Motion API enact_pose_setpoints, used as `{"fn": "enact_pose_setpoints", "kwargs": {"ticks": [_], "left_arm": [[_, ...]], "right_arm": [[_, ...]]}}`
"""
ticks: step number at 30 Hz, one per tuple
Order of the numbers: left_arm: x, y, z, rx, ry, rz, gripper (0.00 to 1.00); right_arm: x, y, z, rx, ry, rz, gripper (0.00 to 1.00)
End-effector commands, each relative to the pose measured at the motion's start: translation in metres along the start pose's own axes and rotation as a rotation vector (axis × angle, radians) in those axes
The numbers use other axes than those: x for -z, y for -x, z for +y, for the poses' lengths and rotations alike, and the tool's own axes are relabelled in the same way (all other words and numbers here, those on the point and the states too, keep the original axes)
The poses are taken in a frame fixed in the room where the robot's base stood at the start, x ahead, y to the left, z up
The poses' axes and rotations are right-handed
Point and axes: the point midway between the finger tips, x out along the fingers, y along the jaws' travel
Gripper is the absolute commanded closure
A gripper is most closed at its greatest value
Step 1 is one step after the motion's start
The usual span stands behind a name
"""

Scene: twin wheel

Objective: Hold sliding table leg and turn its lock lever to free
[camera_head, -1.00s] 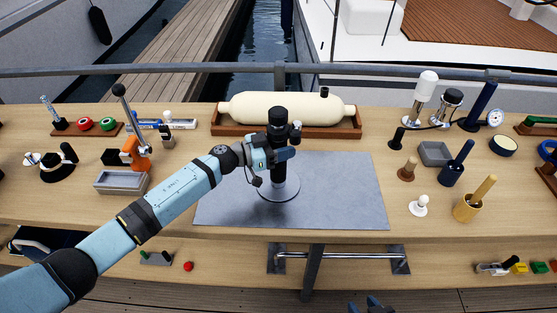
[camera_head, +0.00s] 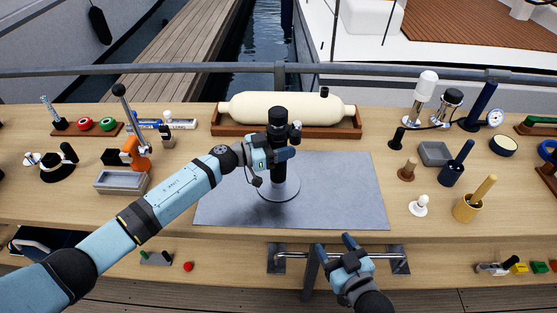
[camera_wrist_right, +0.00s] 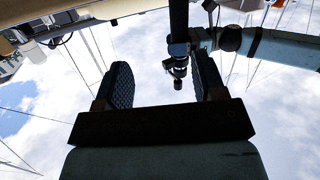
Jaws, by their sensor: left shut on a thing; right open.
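The sliding table leg is a black post (camera_head: 277,122) standing upright on a round grey base (camera_head: 278,188). A small grey-black fitting (camera_head: 296,129), which looks like the lock lever, sticks out on its right side near the top. My left gripper (camera_head: 284,156) is shut around the post below that fitting. My right gripper (camera_head: 336,243) is open and empty in front of the bench edge, lower right of the leg. In the right wrist view, the dark post (camera_wrist_right: 179,18) and a small lever-like fitting (camera_wrist_right: 178,66) appear between the open fingers, beyond them and apart.
The leg stands on a grey mat (camera_head: 345,205) with clear room to its right. A cream cylinder (camera_head: 285,107) lies in a wooden cradle behind it. A metal rail (camera_head: 335,255) runs below the bench front, near my right gripper. Pegs and a mallet (camera_head: 475,198) stand at right.

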Motion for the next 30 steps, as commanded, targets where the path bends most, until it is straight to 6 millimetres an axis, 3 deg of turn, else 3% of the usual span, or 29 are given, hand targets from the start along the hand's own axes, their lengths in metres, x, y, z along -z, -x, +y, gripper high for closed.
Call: {"fn": "enact_pose_setpoints", "kwargs": {"ticks": [3, 9, 15, 18, 24, 30], "left_arm": [[-0.004, 0.001, 0.001, -0.002, 0.002, -0.005, 0.79], [-0.004, 0.001, 0.002, -0.002, 0.002, -0.005, 0.79], [-0.004, 0.001, 0.002, -0.002, 0.003, -0.005, 0.79], [-0.005, 0.001, 0.002, -0.002, 0.003, -0.006, 0.79], [-0.005, 0.001, 0.002, -0.002, 0.003, -0.006, 0.79], [-0.005, 0.001, 0.002, -0.002, 0.003, -0.006, 0.79]], "right_arm": [[0.051, -0.034, -0.014, 0.063, 0.056, 0.175, 0.36], [0.137, -0.071, -0.05, 0.216, 0.167, 0.469, 0.36], [0.214, -0.086, -0.099, 0.443, 0.316, 0.75, 0.36], [0.243, -0.086, -0.124, 0.577, 0.404, 0.865, 0.36], [0.275, -0.079, -0.168, 0.878, 0.618, 1.027, 0.36], [0.281, -0.074, -0.193, 1.201, 0.879, 1.072, 0.36]]}}
